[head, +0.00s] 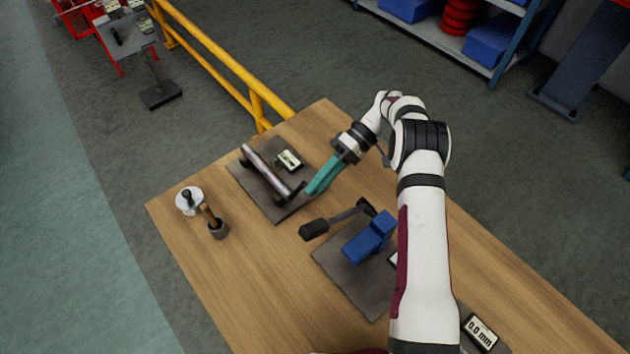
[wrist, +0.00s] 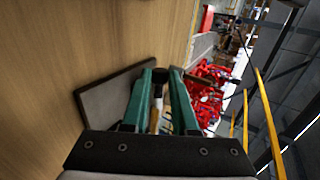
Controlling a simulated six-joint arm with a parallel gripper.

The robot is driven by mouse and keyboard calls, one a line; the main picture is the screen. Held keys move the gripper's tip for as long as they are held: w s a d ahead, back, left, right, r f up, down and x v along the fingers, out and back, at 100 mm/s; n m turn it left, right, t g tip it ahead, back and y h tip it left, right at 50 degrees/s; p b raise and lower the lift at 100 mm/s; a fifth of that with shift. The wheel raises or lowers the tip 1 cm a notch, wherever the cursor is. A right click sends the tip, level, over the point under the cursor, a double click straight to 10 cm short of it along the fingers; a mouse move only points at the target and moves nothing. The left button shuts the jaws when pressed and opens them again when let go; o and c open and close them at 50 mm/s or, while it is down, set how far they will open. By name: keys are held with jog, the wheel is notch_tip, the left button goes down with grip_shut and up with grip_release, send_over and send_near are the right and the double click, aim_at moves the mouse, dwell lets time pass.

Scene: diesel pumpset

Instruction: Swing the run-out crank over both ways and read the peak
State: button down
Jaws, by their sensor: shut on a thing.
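The run-out crank (head: 270,170) looks like a pale grey-pink bar with dark ends, set on a dark plate (head: 254,189) towards the far left of the bench. A small gauge display (head: 289,160) stands beside it; its reading is too small to make out. My gripper (head: 313,189), with teal fingers, reaches down-left to the crank's right end and is shut on it. In the wrist view the gripper (wrist: 162,75) has a dark piece and a tan piece between or just behind its fingers. The exact contact is hidden.
On the wooden bench stand a blue block fixture (head: 368,238) with a dark arm, a white disc with a dark knob (head: 188,201), and a small pot with a wooden handle (head: 217,225). A display (head: 480,333) reads 0.0 mm. A yellow rail (head: 215,60) runs behind the bench.

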jog(key=shift+w+d+f+g+y, duration=0.15)
jog(key=shift+d+f+g+y, duration=0.05)
jog(key=shift+f+g+y, duration=0.7)
jog(key=c, duration=0.7)
grip_release()
jog(key=shift+r, duration=0.1)
